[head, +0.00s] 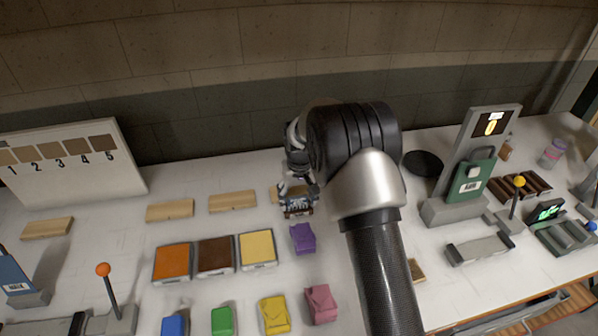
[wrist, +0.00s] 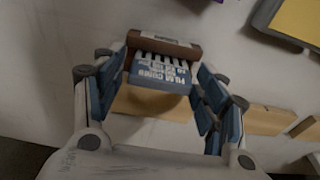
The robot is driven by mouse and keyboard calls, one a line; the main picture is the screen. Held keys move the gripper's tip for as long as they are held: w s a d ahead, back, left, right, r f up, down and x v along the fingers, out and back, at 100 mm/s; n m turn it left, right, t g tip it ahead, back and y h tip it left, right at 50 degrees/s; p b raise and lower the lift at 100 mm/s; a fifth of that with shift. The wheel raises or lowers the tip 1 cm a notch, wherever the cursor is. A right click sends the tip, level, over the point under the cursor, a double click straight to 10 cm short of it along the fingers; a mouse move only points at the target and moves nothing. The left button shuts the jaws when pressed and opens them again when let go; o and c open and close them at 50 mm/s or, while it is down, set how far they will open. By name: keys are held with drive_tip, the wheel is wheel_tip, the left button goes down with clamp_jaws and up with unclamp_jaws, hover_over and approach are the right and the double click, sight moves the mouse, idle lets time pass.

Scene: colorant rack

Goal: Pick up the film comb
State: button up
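The film comb (wrist: 160,75) has a brown spine, pale teeth and a blue "FILM COMB" label. In the wrist view it lies between the two fingers of my gripper (wrist: 162,62), close to both fingertips. Whether the pads press on its sides is not clear. In the head view the comb (head: 297,209) is small, below my gripper (head: 297,188) and partly hidden by it. A wooden block (wrist: 150,103) lies just behind the comb and is partly covered by it in the wrist view.
Orange, brown and yellow tiles (head: 258,247) lie left of my arm. A purple piece (head: 302,238) is just in front of the comb. A grey stand with a green plate (head: 473,178) is at right. The wall is behind.

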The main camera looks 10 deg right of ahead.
drive_tip(key=c, duration=0.8)
drive_tip(key=shift+o, duration=0.2)
drive_tip(key=shift+r, duration=0.1)
